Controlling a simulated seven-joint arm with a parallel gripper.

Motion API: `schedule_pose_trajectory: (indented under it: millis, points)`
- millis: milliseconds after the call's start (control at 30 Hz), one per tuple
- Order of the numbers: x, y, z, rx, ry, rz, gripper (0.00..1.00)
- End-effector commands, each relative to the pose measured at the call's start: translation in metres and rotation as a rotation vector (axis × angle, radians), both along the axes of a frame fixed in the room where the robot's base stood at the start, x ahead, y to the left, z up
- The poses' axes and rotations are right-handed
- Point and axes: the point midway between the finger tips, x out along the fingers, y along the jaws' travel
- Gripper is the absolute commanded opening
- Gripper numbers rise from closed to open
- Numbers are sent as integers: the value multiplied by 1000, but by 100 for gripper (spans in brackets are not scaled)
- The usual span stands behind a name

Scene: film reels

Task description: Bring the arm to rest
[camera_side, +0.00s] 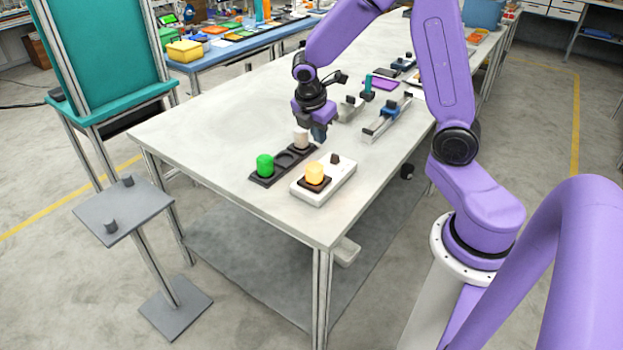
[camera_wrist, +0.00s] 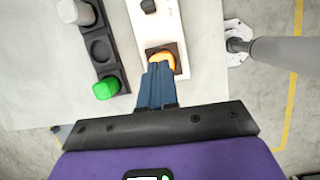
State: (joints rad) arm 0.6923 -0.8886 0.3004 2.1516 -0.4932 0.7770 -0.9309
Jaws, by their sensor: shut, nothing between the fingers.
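My gripper (camera_side: 319,133) is above the table, up and to the right of the white reel in the side view. In the wrist view its blue fingers (camera_wrist: 157,84) are together with nothing between them. They cover part of an orange reel (camera_wrist: 161,60). In the side view the orange reel (camera_side: 314,173) sits on a dark square seat of a white block (camera_side: 340,185), apart from the gripper.
A dark rack (camera_side: 264,180) holds a green reel (camera_side: 265,165) and a white reel (camera_side: 301,139), with an empty round seat between them. Clamp-like fixtures (camera_side: 388,115) and a purple item (camera_side: 382,82) lie farther back. The table's left part is clear. A grey stand (camera_side: 122,205) is beside it.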

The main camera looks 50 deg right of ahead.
Motion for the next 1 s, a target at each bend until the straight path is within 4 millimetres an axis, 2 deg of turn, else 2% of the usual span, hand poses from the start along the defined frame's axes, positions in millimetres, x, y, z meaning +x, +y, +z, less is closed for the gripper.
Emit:
schedule_pose_trajectory:
  millis: [33, 200, 367, 500, 700, 800, 1000]
  points:
    - [-9, 17, 7, 19, -24, -13, 0]
    - [-48, 68, 24, 101, -83, -95, 0]
    - [-95, 105, 38, 182, -108, -172, 0]
    - [-140, 127, 47, 252, -107, -240, 0]
    - [-203, 143, 55, 332, -72, -328, 0]
    - [-225, 145, 57, 354, -53, -361, 0]
    - [-245, 145, 59, 370, -32, -392, 0]
